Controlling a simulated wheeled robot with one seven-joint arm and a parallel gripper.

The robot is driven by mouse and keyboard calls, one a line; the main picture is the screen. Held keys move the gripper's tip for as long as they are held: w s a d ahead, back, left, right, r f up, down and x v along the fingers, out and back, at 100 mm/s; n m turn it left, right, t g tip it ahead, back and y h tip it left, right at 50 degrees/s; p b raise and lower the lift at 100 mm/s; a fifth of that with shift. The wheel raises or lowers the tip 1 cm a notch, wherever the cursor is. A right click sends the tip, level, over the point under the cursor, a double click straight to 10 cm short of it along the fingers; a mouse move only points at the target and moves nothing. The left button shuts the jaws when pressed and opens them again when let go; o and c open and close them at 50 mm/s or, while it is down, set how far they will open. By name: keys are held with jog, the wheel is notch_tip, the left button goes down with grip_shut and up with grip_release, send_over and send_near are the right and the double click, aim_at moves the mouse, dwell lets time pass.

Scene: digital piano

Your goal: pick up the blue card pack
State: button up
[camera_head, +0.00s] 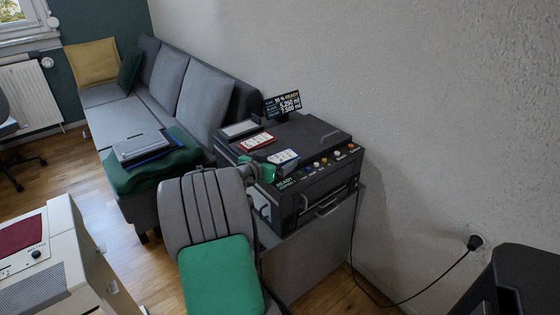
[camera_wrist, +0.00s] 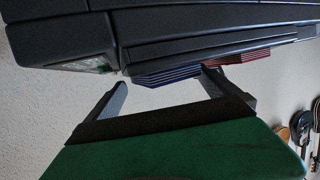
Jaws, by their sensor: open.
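The blue card pack (camera_head: 284,157) lies on top of the black machine, near its front edge, with a white upper face. In the wrist view, its striped blue edge (camera_wrist: 167,76) shows just beyond and between my fingertips, under the machine's dark body. My gripper (camera_wrist: 165,82) is open, with one finger on each side of the pack's line and nothing clearly held. In the head view, my gripper (camera_head: 268,167) is beside the pack on its left, and its fingers are partly hidden. I cannot tell whether they touch the pack.
A red card pack (camera_head: 257,142) lies close behind the blue one; its edge also shows in the wrist view (camera_wrist: 236,57). A grey panel (camera_head: 241,128), a display sign (camera_head: 283,105) and a row of coloured knobs (camera_head: 323,161) are nearby. A grey sofa (camera_head: 180,85) stands behind left.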

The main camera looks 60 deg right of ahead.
jog(key=shift+c, duration=0.2)
jog(key=shift+a+f, duration=0.1)
jog(key=c, duration=1.9)
jog(key=shift+o, duration=0.2)
